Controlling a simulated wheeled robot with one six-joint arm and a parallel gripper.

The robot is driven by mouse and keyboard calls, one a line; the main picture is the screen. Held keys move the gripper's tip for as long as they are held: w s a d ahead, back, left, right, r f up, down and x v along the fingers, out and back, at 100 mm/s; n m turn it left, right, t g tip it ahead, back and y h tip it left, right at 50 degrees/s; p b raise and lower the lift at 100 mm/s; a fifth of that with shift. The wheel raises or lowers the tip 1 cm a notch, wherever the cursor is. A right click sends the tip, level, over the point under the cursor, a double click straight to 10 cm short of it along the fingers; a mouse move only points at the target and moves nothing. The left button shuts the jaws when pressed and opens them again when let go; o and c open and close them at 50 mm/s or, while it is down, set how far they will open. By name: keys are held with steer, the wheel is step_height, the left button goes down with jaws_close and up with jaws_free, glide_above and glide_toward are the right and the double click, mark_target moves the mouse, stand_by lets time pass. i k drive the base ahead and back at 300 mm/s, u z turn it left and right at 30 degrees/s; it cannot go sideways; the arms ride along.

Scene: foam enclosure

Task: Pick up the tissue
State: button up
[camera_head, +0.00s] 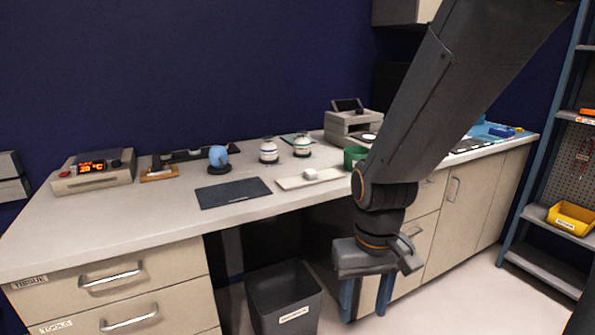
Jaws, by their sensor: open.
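No loose tissue can be made out for certain. A drawer (110,278) at the lower left of the counter carries a label (29,282) that seems to read TISSUE; it is shut, and its inside is hidden. A small white block (311,174) sits on a pale tray (290,183) mid-counter; I cannot tell what it is. My gripper (366,298) hangs down in front of the counter, right of the bin. Its two blue fingers are apart, and nothing shows between them.
The counter (120,220) holds a heater-like device (92,172), a blue round item (218,157), a dark mat (234,192), two flasks (269,151) and a green cup (354,156). A dark bin (285,300) stands below. A shelf with a yellow box (572,218) is at right.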

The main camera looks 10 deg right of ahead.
mark_target(310, 174)
steer(key=z, duration=0.1)
steer(key=k, duration=0.4)
steer(key=u, duration=0.3)
steer(key=i, duration=1.3)
steer(key=z, duration=0.7)
